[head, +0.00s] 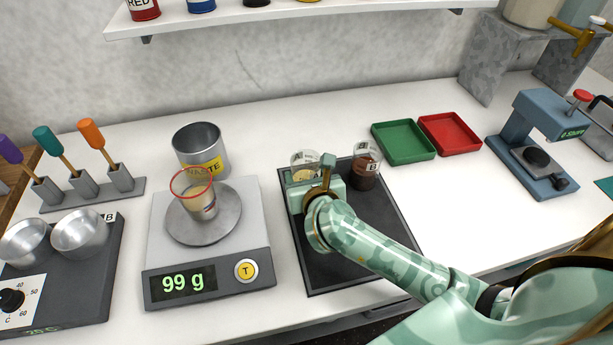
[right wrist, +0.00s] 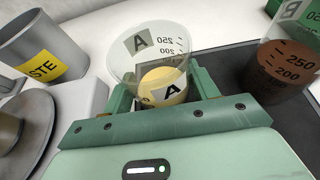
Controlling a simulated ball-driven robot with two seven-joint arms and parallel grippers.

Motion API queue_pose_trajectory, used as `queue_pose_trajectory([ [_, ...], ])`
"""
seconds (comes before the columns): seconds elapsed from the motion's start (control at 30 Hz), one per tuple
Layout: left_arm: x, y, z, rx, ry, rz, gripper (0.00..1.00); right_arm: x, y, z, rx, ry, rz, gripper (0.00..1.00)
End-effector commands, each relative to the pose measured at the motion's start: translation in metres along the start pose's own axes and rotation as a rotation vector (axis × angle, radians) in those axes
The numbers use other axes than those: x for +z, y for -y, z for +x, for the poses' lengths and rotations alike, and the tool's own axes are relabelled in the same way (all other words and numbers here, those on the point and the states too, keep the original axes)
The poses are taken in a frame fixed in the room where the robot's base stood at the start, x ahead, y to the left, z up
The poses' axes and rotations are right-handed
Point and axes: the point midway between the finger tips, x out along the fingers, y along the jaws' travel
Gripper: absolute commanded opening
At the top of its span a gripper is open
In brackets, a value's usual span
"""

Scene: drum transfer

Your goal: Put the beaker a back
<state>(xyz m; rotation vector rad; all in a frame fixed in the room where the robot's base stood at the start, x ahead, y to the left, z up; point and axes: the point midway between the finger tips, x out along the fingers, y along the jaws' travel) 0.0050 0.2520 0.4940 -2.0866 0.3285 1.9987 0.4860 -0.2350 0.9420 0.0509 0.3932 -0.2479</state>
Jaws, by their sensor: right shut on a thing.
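Beaker A (right wrist: 163,68), clear with graduation marks and a pale yellow content, is between the fingers of my right gripper (right wrist: 158,92), which is shut on it. In the head view beaker A (head: 302,160) is partly hidden behind my right gripper (head: 318,182), over the back of the dark mat (head: 322,266). I cannot tell whether its base touches the mat. Beaker B (head: 364,168), with dark brown content, stands at the mat's back right corner; it also shows in the right wrist view (right wrist: 284,68). My left gripper is not in view.
A scale (head: 208,284) reading 99 g stands left of the mat, with a red-rimmed cup (head: 196,200) on its pan. A waste can (head: 200,150) is behind it. Green (head: 403,143) and red (head: 449,134) trays lie right of beaker B. A press (head: 540,140) stands far right.

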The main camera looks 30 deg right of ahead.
Motion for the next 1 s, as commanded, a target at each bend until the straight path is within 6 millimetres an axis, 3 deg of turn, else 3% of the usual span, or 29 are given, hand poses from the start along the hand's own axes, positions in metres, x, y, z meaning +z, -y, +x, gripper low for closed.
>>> queue_pose_trajectory([
  [0.13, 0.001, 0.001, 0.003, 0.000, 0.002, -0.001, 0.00, -0.003, 0.000, 0.001, 0.000, 0.000, 0.000, 0.29],
  [0.17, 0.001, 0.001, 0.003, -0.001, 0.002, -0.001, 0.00, -0.004, 0.000, 0.001, 0.000, -0.001, 0.000, 0.62],
  [0.23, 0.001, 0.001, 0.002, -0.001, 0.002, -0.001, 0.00, -0.003, 0.000, 0.001, 0.000, -0.001, 0.000, 0.81],
  [0.63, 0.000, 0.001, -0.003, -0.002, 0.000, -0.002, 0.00, 0.001, 0.000, -0.008, 0.000, -0.001, 0.001, 0.81],
  [1.0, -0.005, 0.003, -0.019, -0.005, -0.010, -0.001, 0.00, 0.001, 0.000, -0.090, 0.001, -0.002, 0.001, 0.81],
])
